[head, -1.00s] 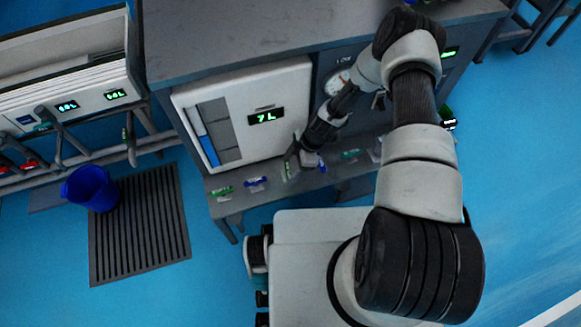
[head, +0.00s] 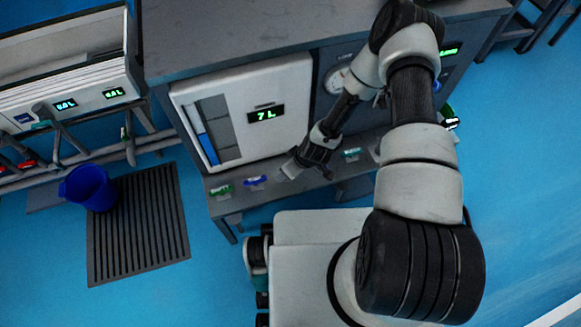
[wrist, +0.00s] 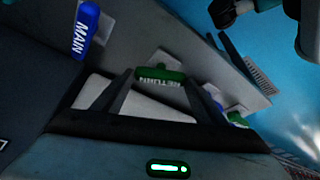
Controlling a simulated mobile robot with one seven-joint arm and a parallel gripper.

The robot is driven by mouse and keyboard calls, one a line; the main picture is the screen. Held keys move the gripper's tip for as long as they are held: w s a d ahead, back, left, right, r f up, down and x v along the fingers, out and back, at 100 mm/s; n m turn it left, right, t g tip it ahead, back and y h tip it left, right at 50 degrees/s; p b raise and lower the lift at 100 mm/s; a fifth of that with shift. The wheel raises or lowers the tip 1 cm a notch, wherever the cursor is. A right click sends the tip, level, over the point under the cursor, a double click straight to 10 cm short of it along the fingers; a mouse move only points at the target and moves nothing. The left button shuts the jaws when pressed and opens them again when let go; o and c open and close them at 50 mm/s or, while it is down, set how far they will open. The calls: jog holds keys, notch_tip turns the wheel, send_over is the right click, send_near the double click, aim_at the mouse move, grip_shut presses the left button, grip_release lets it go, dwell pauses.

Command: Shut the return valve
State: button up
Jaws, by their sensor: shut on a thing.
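A row of valve handles stands along the low shelf under the panel. In the wrist view a green handle (wrist: 163,74) lies between the two fingertips of my gripper (wrist: 157,82); its white lettering is too blurred to read surely. My gripper is shut on this handle. It also shows in the head view (head: 291,171), where it covers the handle. A blue handle marked MAIN (wrist: 85,30) is at the upper left in the wrist view. In the head view a green handle (head: 221,191) and a blue handle (head: 255,181) are left of my gripper.
A white tank panel (head: 262,150) reading 7 L stands behind the handles, under a grey worktop (head: 230,45). A round gauge (head: 335,78) is to its right. A blue bucket (head: 88,187) stands by a dark floor grate (head: 150,235). Blue floor is open at right.

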jog(key=m+h, duration=0.1)
jog(key=m, duration=0.1)
jog(key=m+t, duration=0.1)
jog(key=m, duration=0.2)
jog(key=shift+s+a+m+h, duration=0.1)
jog(key=shift+a+m+h, duration=0.05)
jog(key=shift+m+h, duration=0.2)
dwell(0.4)
jog(key=o, duration=1.1)
jog(key=shift+c, duration=0.2)
jog(key=p+v, duration=0.4)
jog(key=v, duration=1.3)
jog(key=shift+s+r, duration=0.15)
jog(key=shift+s, duration=0.05)
